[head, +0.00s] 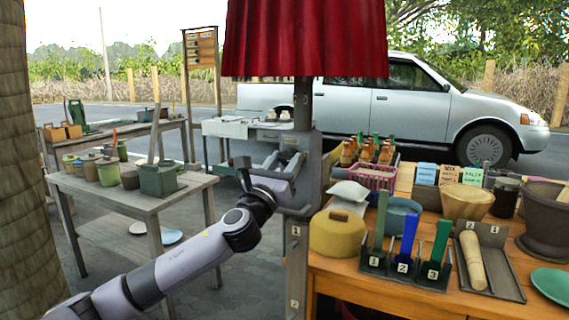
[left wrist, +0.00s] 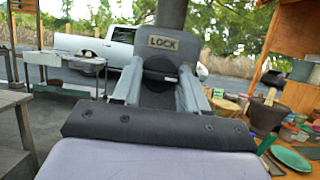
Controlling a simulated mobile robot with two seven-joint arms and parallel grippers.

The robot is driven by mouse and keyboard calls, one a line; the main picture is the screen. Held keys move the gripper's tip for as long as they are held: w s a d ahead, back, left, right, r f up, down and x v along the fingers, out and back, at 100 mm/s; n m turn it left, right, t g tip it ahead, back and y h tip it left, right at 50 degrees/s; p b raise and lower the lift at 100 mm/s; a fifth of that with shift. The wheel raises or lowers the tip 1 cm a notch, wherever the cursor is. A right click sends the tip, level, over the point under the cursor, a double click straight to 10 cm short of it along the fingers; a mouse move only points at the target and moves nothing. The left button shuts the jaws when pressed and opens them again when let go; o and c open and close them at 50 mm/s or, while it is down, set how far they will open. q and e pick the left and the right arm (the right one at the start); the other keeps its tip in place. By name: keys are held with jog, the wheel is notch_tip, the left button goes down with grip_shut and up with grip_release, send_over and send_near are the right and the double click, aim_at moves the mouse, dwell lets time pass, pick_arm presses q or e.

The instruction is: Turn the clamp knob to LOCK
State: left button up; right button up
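The grey clamp housing (head: 318,160) is fixed on the dark upright post under the red canopy. In the left wrist view its LOCK label (left wrist: 176,43) shows above a dark round knob (left wrist: 160,68). My left gripper (head: 278,163) is at the left side of the clamp, pointing at it. In the left wrist view its two grey fingers (left wrist: 158,88) stand apart, one on each side of the knob. I cannot tell whether they touch it. The knob's pointer is not readable, and in the head view the gripper hides the knob. My right gripper is not in view.
A wooden stall table (head: 335,270) at right holds numbered tools, a yellow pot (head: 337,233), bowls and boxes close to the post. A side table (head: 130,200) with pots stands at left. Paved ground between them is clear apart from my arm.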

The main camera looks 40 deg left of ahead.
pick_arm(q)
jog(key=shift+n, duration=0.3)
jog(key=n+y+p, duration=0.1)
jog(key=n, duration=0.1)
jog(key=n+g+y, duration=0.1)
jog(key=n, duration=0.2)
jog(key=shift+d+r+y+p, duration=0.15)
jog(key=shift+y+p, duration=0.25)
jog(key=n+g+y+p, duration=0.1)
jog(key=n, duration=0.3)
jog(key=shift+g, duration=0.4)
jog(key=shift+n+y+p, duration=0.3)
jog(key=shift+n+p, duration=0.15)
jog(key=shift+n, duration=0.15)
jog(key=n+g+p, duration=0.1)
jog(key=n+p, duration=0.1)
jog(key=n, duration=0.1)
jog(key=n+g+y+p, duration=0.1)
jog(key=n+g+p, duration=0.1)
jog(key=n, duration=0.2)
jog(key=shift+w+d+r+n+p, duration=0.1)
jog(key=shift+r+n+p, duration=0.1)
jog(key=shift+n+p, duration=0.15)
jog(key=shift+n+g+p, duration=0.6)
jog(key=shift+n+p, duration=0.15)
jog(key=shift+n, duration=0.3)
jog(key=shift+n+g+h+p, duration=0.3)
jog(key=shift+n+h+p, duration=0.1)
jog(key=shift+n, duration=0.4)
jog(key=shift+f, duration=0.1)
